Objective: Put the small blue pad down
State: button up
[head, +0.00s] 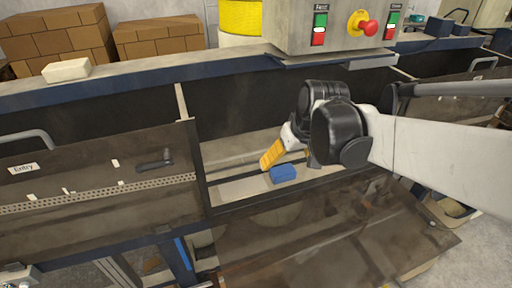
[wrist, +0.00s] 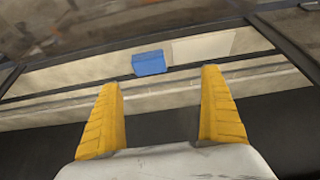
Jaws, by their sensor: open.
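The small blue pad (head: 283,173) lies on the pale ledge inside the open bay of the machine, near its front edge. It also shows in the wrist view (wrist: 149,62), ahead of the fingertips and between their lines. My gripper (wrist: 161,72) has two yellow fingers spread wide, with nothing between them. In the head view one yellow finger (head: 271,154) shows clearly, just above and left of the pad; the other is mostly hidden by my wrist. The pad appears apart from both fingers.
A dark flap (head: 335,235) hangs open below the bay. A closed panel marked Entry (head: 95,175) stands to the left. The control box (head: 335,25) with a red button is above. A pale flat patch (wrist: 203,47) lies beside the pad.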

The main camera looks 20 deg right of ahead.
jog(key=s+a+t, duration=0.2)
jog(key=s+a, duration=0.6)
jog(key=s, duration=0.4)
jog(key=shift+s+a, duration=0.15)
jog(key=shift+s, duration=0.05)
jog(key=shift+r, duration=0.1)
dwell(0.3)
